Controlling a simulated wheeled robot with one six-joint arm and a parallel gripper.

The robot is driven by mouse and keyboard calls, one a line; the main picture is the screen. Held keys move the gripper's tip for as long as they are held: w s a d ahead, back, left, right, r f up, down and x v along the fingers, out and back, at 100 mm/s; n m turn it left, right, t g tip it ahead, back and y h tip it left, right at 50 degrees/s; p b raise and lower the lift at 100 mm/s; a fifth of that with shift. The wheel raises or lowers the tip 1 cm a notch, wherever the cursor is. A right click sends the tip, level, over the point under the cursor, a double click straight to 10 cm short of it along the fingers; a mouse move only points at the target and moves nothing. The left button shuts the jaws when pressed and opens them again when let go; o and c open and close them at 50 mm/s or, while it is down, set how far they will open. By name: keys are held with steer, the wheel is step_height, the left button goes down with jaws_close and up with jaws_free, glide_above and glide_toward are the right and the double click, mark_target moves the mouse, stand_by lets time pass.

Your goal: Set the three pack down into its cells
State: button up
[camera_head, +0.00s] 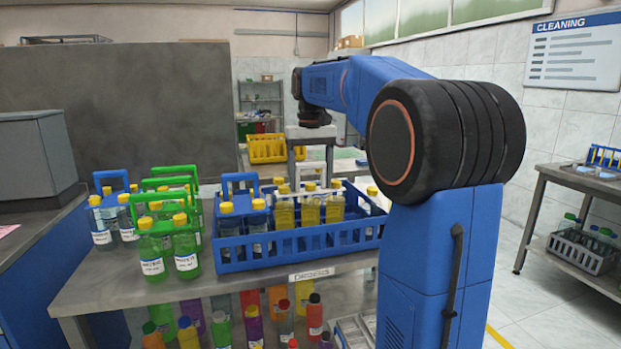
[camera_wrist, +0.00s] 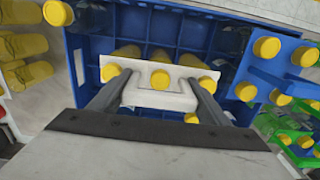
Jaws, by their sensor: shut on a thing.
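The three pack is a white carrier (camera_wrist: 160,97) with three yellow-capped bottles of yellow liquid (camera_head: 310,211) in a row. My gripper (camera_head: 310,163) is shut on its white handle (camera_head: 311,174); in the wrist view the two fingers grip the carrier's sides. The pack is upright over the blue crate (camera_head: 300,244). The crate's empty cells show beyond the pack in the wrist view (camera_wrist: 178,28). The bottle bottoms are hidden, so I cannot tell how deep they sit.
A blue-handled pack (camera_head: 239,189) stands in the crate's left end. Green-handled packs (camera_head: 163,209) and another blue-handled pack (camera_head: 111,187) stand on the table to the left. My arm hides the crate's right end.

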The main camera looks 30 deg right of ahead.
steer(key=o, duration=2.1)
steer(key=shift+c, duration=0.2)
step_height(320, 180, up, 17)
steer(key=shift+r, duration=0.15)
